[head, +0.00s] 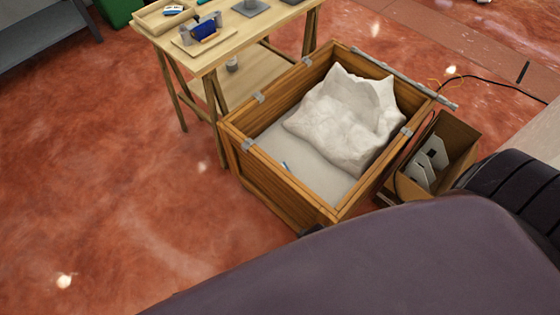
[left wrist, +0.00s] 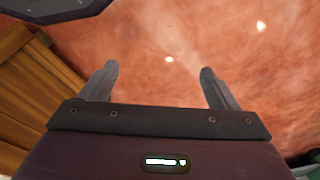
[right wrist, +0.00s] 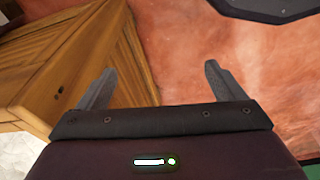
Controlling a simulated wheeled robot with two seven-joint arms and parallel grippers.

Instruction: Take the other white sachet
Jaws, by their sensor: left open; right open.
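No white sachet can be made out for certain. A small white-and-blue item (head: 284,166) lies on the pale floor of the wooden crate (head: 285,187), near its front left wall, too small to identify. A large crumpled white heap (head: 345,118) fills the back and right of the crate and may hide things. Another small white-and-blue item (head: 173,10) lies in a tray on the table. My left gripper (left wrist: 158,72) is open and empty above the red floor, with a wooden wall to its left. My right gripper (right wrist: 158,76) is open and empty beside a wooden crate side.
A wooden table (head: 216,57) stands behind the crate, with a wooden tray (head: 150,25) and a blue device (head: 204,30) on it. A cardboard box (head: 459,142) holding white and grey pieces stands right of the crate. The red floor at left is clear. My own dark body covers the bottom right.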

